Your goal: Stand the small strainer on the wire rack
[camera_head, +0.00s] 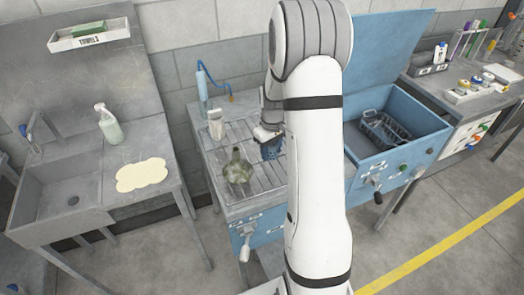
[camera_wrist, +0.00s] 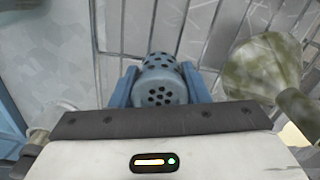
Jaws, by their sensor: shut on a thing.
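The small strainer (camera_wrist: 162,82) is a blue cylinder with round holes, held between the two blue fingers of my gripper (camera_wrist: 161,76) in the wrist view. In the head view, the strainer (camera_head: 271,150) shows below my gripper (camera_head: 267,133), partly hidden by my white arm.
A murky green funnel-like vessel (camera_head: 238,170) stands on the rack, left of the strainer; it also shows in the wrist view (camera_wrist: 262,65). A pale container (camera_head: 216,125) stands at the back left. An open blue tank (camera_head: 400,135) holding a dark basket (camera_head: 384,130) is at right.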

